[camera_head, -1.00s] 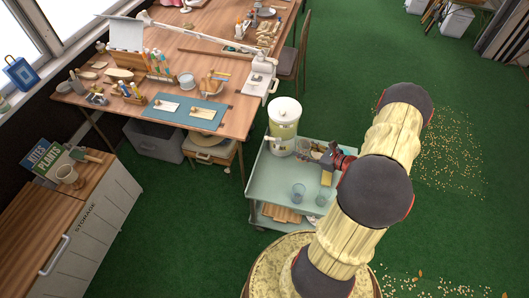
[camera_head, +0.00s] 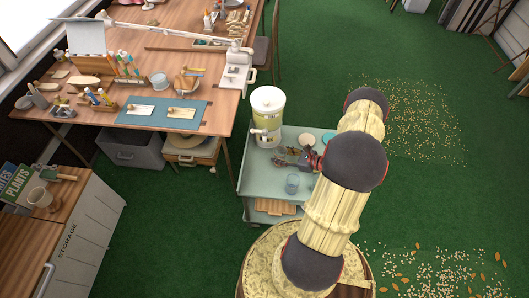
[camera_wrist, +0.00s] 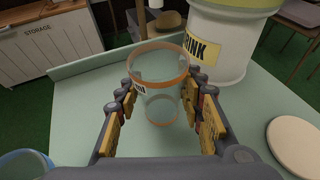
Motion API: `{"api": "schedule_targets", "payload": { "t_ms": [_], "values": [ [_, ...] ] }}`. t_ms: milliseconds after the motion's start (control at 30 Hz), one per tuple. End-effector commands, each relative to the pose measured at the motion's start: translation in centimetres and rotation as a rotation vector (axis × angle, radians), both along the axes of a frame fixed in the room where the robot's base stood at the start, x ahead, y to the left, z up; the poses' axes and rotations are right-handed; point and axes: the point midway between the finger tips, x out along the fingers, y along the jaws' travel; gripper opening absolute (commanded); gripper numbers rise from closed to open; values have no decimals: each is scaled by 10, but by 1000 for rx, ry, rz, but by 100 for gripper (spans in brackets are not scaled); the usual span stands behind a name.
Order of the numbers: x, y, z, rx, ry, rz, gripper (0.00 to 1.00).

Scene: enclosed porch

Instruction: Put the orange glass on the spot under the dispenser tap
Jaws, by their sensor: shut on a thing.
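The orange glass (camera_wrist: 158,88), clear with an orange rim and base band, stands between the fingers of my gripper (camera_wrist: 158,108) in the wrist view. The fingers are shut on its sides, and it looks upright, close to or on the cart top; I cannot tell which. In the head view my gripper (camera_head: 288,158) is just in front of the dispenser (camera_head: 268,108), and the glass is hard to make out. The dispenser's tap (camera_head: 262,132) faces the front left. In the wrist view the dispenser (camera_wrist: 222,45) is behind and right of the glass. No marked spot is clearly visible.
The pale green cart top (camera_head: 262,181) has a raised rim. A blue glass (camera_head: 292,183) stands in front of my gripper and shows at the wrist view's lower left (camera_wrist: 24,165). A pale round disc (camera_wrist: 297,143) lies at right. The cart's left part is clear.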

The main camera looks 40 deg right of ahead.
Motion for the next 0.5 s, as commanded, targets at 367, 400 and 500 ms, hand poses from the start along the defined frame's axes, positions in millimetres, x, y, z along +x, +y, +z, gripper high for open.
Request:
{"api": "schedule_targets", "payload": {
  "t_ms": [367, 400, 500],
  "values": [
    [44, 14, 3, -1, 0, 1, 10],
    [46, 15, 3, -1, 0, 3, 10],
    [57, 19, 3, -2, -2, 3, 10]
  ]
}}
